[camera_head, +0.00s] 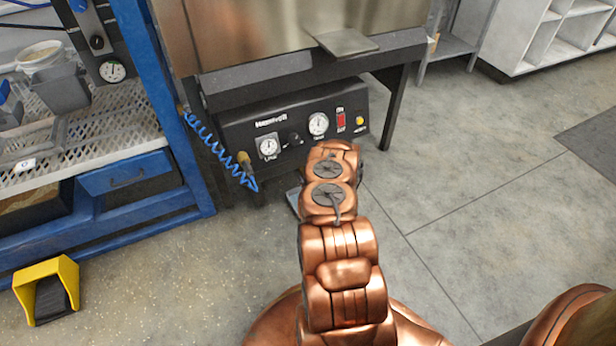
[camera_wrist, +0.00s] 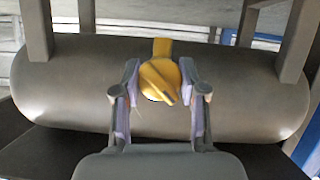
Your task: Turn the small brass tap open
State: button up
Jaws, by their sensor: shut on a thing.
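The small brass tap (camera_wrist: 162,82) shows in the wrist view, on the front of a rounded grey metal tank (camera_wrist: 60,88). It has a round yellow knob with a raised ridge that runs slantwise, and a short stem above it. My gripper (camera_wrist: 158,76) has one finger on each side of the knob and is shut on it. In the head view my arm hides the gripper, and I cannot make out the tap there.
A black control box (camera_head: 291,128) with gauges and a red switch (camera_head: 341,121) sits under the metal hopper (camera_head: 260,35). A coiled blue hose (camera_head: 215,148) hangs at its left. A yellow foot pedal (camera_head: 45,288) lies at the lower left. Floor at the right is clear.

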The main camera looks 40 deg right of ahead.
jog(key=o, duration=1.2)
jog(key=shift+c, duration=0.2)
jog(key=v, duration=1.2)
